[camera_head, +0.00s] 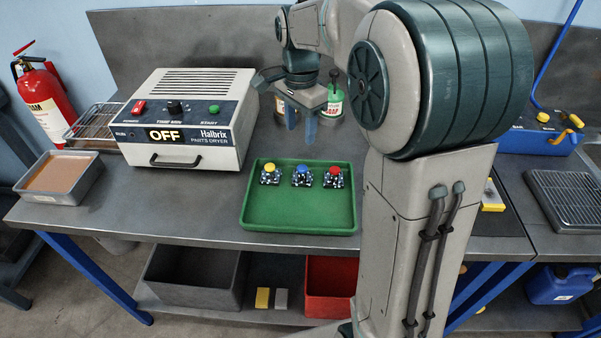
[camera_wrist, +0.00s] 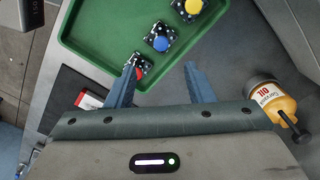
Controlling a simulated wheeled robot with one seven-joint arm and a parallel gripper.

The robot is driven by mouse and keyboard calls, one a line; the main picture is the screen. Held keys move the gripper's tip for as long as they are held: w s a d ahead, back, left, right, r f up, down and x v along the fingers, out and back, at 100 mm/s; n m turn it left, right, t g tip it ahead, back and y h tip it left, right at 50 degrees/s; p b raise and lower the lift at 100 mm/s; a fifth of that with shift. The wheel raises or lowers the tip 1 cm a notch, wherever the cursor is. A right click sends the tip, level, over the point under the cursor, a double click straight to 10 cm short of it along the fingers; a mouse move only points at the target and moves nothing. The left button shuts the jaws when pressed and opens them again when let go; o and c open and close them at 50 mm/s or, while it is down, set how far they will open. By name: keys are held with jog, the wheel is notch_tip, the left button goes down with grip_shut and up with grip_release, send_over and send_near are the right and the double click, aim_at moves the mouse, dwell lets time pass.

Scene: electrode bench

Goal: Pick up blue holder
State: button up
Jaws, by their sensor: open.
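The blue holder (camera_head: 302,175) sits in the green tray (camera_head: 300,215), between a yellow holder (camera_head: 270,173) on its left and a red holder (camera_head: 333,177) on its right. In the wrist view the blue holder (camera_wrist: 160,41) lies beyond my fingertips, with the yellow one (camera_wrist: 192,8) farther off. The red holder (camera_wrist: 140,72) is partly hidden behind a finger there. My gripper (camera_head: 301,137) is open and empty, above the bench behind the tray. Its two fingers (camera_wrist: 160,70) also show in the wrist view, apart from the blue holder.
A parts dryer (camera_head: 187,115) reading OFF stands left of the tray. Bottles (camera_head: 331,103) stand behind my gripper; an oil bottle (camera_wrist: 272,100) shows at right in the wrist view. A brown-filled pan (camera_head: 62,177) is at far left. My arm hides the bench's right part.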

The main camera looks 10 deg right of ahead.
send_over(302, 167)
jog(key=f, duration=0.7)
jog(key=shift+s+a+f, duration=0.2)
jog(key=shift+s+f, duration=0.1)
jog(key=shift+f, duration=0.05)
jog(key=shift+w+d+f+p, duration=0.1)
jog(key=shift+f+p, duration=0.1)
jog(key=shift+f, duration=1.1)
jog(key=shift+w+d+f+p, duration=0.1)
jog(key=shift+f+p, duration=0.05)
jog(key=shift+f, duration=1.15)
grip_shut()
